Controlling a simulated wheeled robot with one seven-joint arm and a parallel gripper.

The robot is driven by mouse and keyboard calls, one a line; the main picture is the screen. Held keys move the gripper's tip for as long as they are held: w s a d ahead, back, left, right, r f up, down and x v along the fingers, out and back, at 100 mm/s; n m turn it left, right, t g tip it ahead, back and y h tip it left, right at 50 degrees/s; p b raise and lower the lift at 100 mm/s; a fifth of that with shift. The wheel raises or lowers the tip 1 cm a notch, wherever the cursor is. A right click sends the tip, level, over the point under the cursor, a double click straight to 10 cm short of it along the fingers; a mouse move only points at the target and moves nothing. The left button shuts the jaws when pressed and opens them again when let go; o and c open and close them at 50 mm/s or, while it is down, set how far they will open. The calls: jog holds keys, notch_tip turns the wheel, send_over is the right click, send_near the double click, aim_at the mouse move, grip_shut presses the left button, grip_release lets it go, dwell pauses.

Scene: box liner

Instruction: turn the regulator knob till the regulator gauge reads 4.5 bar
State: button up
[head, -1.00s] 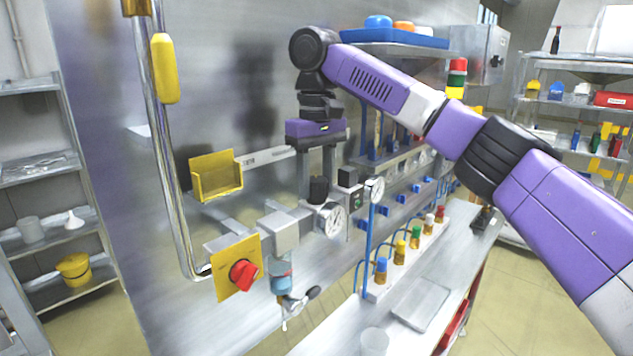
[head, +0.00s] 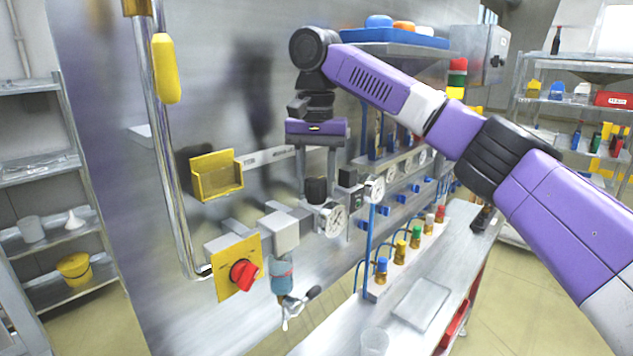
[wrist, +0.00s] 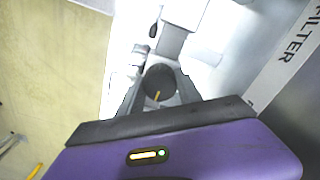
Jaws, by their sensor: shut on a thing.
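My gripper (head: 317,183) comes straight down from above and is shut on the knob, one finger on each side. In the wrist view the knob's round top (wrist: 160,82) with a yellow mark sits between the fingers. The regulator gauge (head: 333,219) is a white dial just below the knob in the head view. Its reading is too small to tell. The gauge is not clearly visible in the wrist view.
Left of the regulator are a grey block (head: 280,231), a yellow plate with a red rotary handle (head: 243,274) and a yellow holder (head: 217,176). A second gauge (head: 374,188) stands close on the right.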

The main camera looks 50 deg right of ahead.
aim_at(316, 179)
jog(key=shift+r+m, duration=0.1)
jog(key=shift+m, duration=0.2)
dwell(0.4)
jog(key=o, duration=1.4)
jog(key=shift+c, duration=0.2)
jog(key=shift+r, duration=3.85)
